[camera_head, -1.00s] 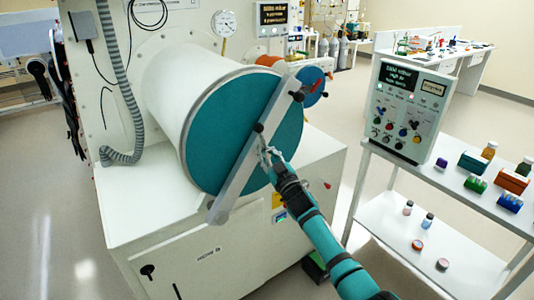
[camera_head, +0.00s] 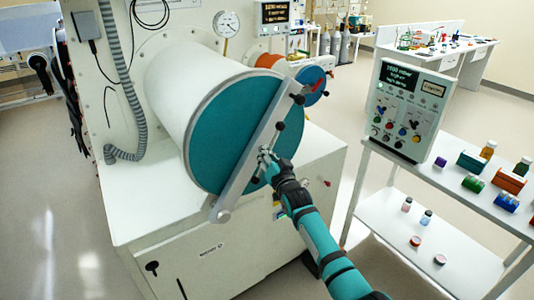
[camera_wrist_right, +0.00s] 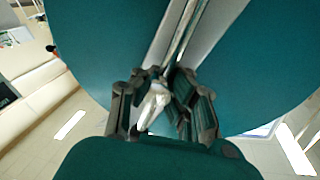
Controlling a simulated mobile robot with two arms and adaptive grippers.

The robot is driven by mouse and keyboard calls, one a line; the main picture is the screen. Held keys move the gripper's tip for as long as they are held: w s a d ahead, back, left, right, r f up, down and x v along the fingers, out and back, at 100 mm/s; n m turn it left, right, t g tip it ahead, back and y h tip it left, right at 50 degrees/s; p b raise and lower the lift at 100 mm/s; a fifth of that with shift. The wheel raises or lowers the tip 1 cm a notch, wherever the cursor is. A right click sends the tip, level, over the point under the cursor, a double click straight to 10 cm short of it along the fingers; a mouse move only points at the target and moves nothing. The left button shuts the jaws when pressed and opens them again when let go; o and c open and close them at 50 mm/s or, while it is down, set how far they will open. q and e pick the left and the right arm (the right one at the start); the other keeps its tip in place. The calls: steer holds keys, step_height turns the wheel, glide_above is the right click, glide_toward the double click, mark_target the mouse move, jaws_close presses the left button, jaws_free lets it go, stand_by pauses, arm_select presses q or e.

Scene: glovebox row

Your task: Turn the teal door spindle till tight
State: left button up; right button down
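The round teal door (camera_head: 225,140) closes the end of a large white cylinder. A grey bar (camera_head: 240,175) crosses it on a slant. The spindle's tee handle (camera_head: 280,126) sits near the middle of the bar, one black-knobbed end up and to the right. My right gripper (camera_head: 264,157) is at the handle's lower part, in front of the bar. In the right wrist view my gripper's dark fingers (camera_wrist_right: 165,95) close around the handle's shiny rod (camera_wrist_right: 183,35); the fingers partly hide the grip. The left gripper is not in view.
A smaller blue door (camera_head: 311,77) is behind the bar's upper end. At right a white shelf (camera_head: 395,165) carries a control box (camera_head: 408,110), bottles and coloured blocks. A ribbed grey hose (camera_head: 112,70) hangs at left. Floor between cabinet and shelf is partly open.

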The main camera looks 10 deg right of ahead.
steer(key=shift+s+a+f+m, duration=0.15)
steer(key=shift+f+m, duration=0.15)
steer(key=shift+f, duration=0.2)
steer(key=c, duration=2)
jaws_free()
steer(key=shift+c, duration=0.2)
steer(key=o, duration=0.7)
steer(key=shift+s+r, duration=0.2)
steer(key=shift+r, duration=0.25)
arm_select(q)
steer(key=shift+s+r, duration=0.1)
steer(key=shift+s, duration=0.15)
arm_select(e)
steer(key=shift+w, duration=0.1)
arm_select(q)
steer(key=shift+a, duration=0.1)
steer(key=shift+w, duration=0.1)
arm_select(e)
steer(key=v, duration=1.2)
